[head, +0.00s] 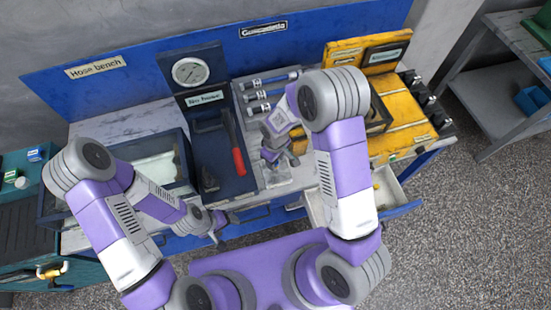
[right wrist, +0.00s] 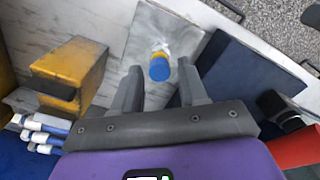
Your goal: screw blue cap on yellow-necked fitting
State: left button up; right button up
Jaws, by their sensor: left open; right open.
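A blue cap (right wrist: 159,69) shows between the fingers of my open right gripper (right wrist: 160,80) in the right wrist view. A yellow rim and a white part of the fitting (right wrist: 159,49) show just behind the cap; I cannot tell whether the cap is threaded on. They are over a pale grey plate (right wrist: 190,42). In the head view my right gripper (head: 279,154) is above the bench beside the tool tray and hides the cap and fitting. My left gripper (head: 215,230) is empty near the bench's front edge, open, away from the fitting.
Several dark-and-white cylinders (head: 262,95) lie behind my right gripper. A yellow case (head: 405,130) stands to the right, above an open drawer (head: 395,195). A glass-topped box (head: 160,165) is at left.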

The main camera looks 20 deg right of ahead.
jog(key=n, duration=0.3)
jog(key=shift+n, duration=0.4)
jog(key=n, duration=0.4)
jog(key=shift+n, duration=0.3)
grip_shut()
jog(key=shift+f+m+b, duration=0.2)
jog(key=shift+m+b, duration=0.75)
jog(key=shift+m, duration=0.45)
jog(key=shift+m+b, duration=0.55)
jog(key=shift+m, duration=0.45)
jog(key=shift+r+m, duration=0.1)
jog(key=shift+m, duration=0.4)
